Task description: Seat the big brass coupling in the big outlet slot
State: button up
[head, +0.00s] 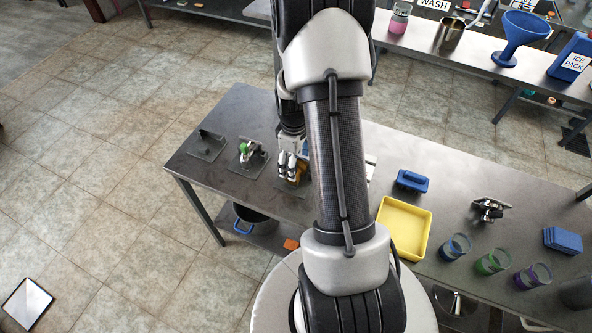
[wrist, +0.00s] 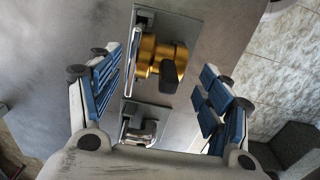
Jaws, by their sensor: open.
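The big brass coupling (wrist: 160,57) is gold-coloured with a dark rounded knob or lever. It lies over a metal plate (wrist: 190,28) on the steel table in the wrist view. A bit of it shows beside my gripper (head: 292,167) in the head view. My gripper (wrist: 160,88) is open, its blue-padded fingers on either side of the coupling and apart from it. A bright metal strip stands along the coupling's left side. I cannot tell whether the coupling sits in a slot; the big outlet slot is not clearly identifiable.
A plate with a chrome fitting (wrist: 140,130) lies close by. Plates with a green-topped fitting (head: 248,152) and a dark fitting (head: 207,140) are left of my gripper. A yellow tray (head: 425,244), blue block (head: 412,181) and several cups stand right. Bare tabletop surrounds the plates.

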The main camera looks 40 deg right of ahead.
notch_tip(320, 180, down, 5)
jog(key=shift+a+r+b, duration=0.1)
jog(key=shift+r+b, duration=0.1)
jog(key=shift+b, duration=0.55)
jog(key=shift+s+a, duration=0.1)
jog(key=shift+s, duration=0.05)
jog(key=c, duration=1.3)
